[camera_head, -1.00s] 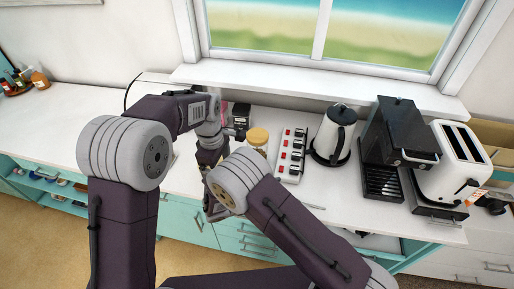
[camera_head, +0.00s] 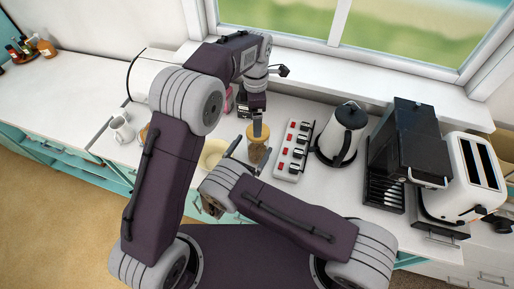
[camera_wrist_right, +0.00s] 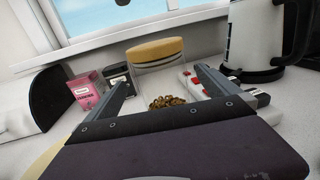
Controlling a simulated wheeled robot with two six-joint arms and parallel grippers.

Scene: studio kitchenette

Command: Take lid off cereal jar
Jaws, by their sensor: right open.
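The cereal jar (camera_head: 258,153) is clear with brown cereal in its bottom and stands on the white counter. Its round tan lid (camera_head: 250,131) is on top; the right wrist view shows the lid (camera_wrist_right: 155,50) above the cereal (camera_wrist_right: 167,102). My right gripper (camera_head: 247,157) is open, its fingers spread on either side of the jar body below the lid; I cannot tell if they touch it. My left gripper (camera_head: 257,122) points down over the lid, partly covering it. Its tip (camera_wrist_right: 127,15) shows as a dark shape above the lid; its jaws are not clear.
A power strip (camera_head: 293,151) with red switches lies just right of the jar. The kettle (camera_head: 342,135), coffee machine (camera_head: 415,140) and toaster (camera_head: 470,175) stand farther right. A yellow plate (camera_head: 213,152) lies left. A pink box (camera_wrist_right: 88,90) and dark box (camera_wrist_right: 118,78) stand behind left.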

